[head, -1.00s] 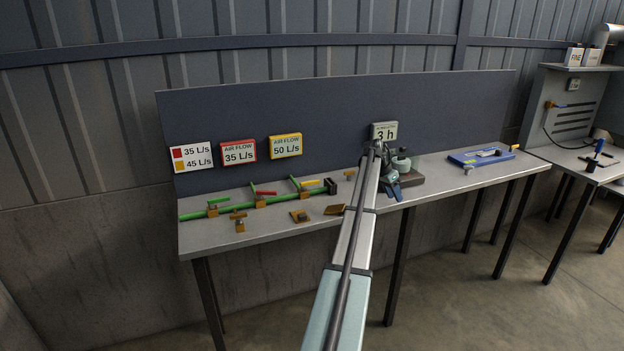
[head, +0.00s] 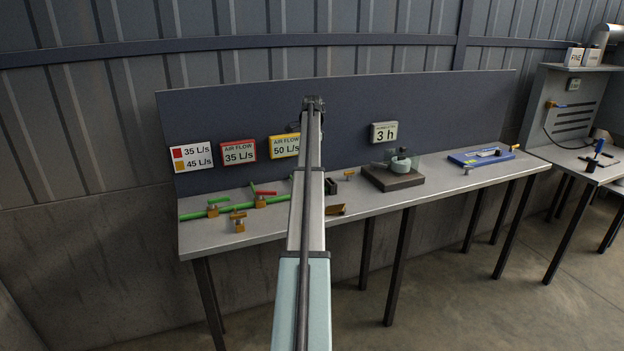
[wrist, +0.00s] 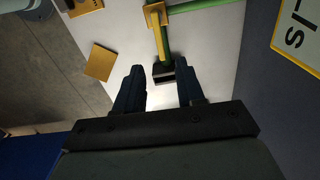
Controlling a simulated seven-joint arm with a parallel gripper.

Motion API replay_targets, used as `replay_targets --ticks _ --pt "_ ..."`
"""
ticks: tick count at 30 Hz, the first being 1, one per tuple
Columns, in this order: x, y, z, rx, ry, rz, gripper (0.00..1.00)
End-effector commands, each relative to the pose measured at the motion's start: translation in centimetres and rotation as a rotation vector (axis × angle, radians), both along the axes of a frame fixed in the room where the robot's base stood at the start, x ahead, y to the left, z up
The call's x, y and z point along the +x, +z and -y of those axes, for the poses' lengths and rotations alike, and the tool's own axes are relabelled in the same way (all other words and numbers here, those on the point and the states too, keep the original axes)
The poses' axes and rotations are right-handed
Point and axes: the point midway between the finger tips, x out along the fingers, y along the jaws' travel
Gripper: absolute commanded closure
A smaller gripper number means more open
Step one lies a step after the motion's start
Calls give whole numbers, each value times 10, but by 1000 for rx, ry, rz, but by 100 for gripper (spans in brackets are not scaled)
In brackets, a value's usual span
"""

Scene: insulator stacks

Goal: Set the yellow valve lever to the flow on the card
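A white card (head: 191,156) on the back panel shows a red square with 35 L/s and a yellow square with 45 L/s. A yellow-framed air flow sign (head: 285,146) reads 50 L/s, a red-framed one (head: 238,151) 35 L/s. In the head view my arm hides the yellow lever. In the wrist view a yellow strip (wrist: 158,40), probably that lever, lies along the green pipe (wrist: 167,48) near its black end block (wrist: 163,73). My gripper (wrist: 157,72) is open and empty, fingers apart, with the end block in view between them. I see no contact.
Loose orange-brown pieces, one a flat plate (wrist: 100,62), lie in front. A dark block with a round pot (head: 400,166) and a 3 h sign (head: 384,132) stand right. The panel is close beside my gripper.

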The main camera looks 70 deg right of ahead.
Motion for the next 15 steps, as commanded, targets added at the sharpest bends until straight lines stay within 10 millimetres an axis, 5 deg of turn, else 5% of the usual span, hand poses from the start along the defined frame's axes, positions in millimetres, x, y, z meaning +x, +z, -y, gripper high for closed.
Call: replay_targets --ticks 15 --pt "-1 -81 0 0 0 -1 62"
